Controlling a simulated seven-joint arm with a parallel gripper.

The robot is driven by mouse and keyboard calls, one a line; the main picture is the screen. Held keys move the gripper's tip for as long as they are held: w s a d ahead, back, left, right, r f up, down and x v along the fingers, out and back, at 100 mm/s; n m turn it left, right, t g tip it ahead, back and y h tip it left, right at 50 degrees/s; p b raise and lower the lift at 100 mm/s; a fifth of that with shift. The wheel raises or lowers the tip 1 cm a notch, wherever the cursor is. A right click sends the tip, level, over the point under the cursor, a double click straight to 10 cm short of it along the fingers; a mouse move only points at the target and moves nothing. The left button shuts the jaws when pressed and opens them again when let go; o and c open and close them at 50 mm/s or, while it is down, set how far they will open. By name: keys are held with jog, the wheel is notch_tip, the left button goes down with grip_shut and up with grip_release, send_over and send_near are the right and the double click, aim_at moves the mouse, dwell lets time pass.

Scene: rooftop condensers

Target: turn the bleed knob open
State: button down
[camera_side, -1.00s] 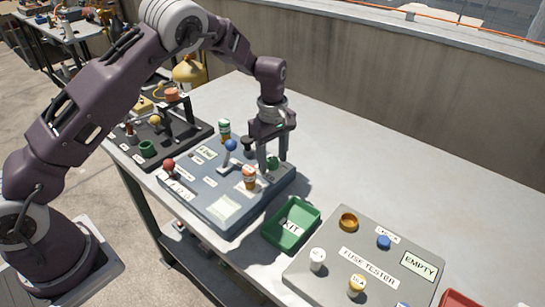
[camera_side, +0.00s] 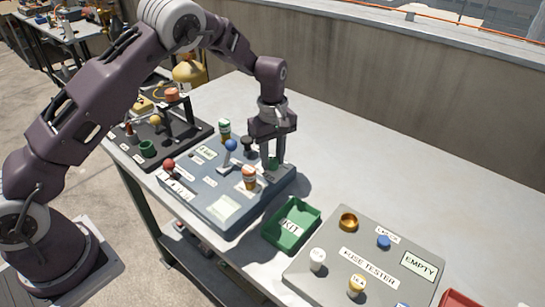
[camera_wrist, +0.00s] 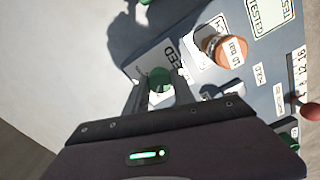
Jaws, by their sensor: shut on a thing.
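The green bleed knob (camera_side: 272,163) sits near the far right edge of the blue-grey panel (camera_side: 215,190). My gripper (camera_side: 275,160) points down over it, with its fingers around the knob. In the wrist view the round green knob (camera_wrist: 160,79) shows between my two fingers (camera_wrist: 159,92). Label letters ending in "EED" lie beside it, partly covered. My gripper is shut on the knob, and the fingers hide part of its sides in the side view.
An orange-topped knob (camera_side: 249,178) stands close by, and a blue-topped lever (camera_side: 231,146) is to its left. A green kit bin (camera_side: 292,224) and a grey fuse tester (camera_side: 330,262) lie in front right. The table behind is clear.

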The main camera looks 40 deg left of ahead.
jog(key=m, duration=0.4)
jog(key=shift+m, duration=0.3)
jog(key=m, duration=0.3)
jog(key=shift+m, duration=0.3)
jog(key=m, duration=0.4)
jog(key=shift+m, duration=2.1)
jog(key=c, duration=1.1)
grip_release()
jog(key=shift+o, duration=0.2)
jog(key=shift+r, duration=0.1)
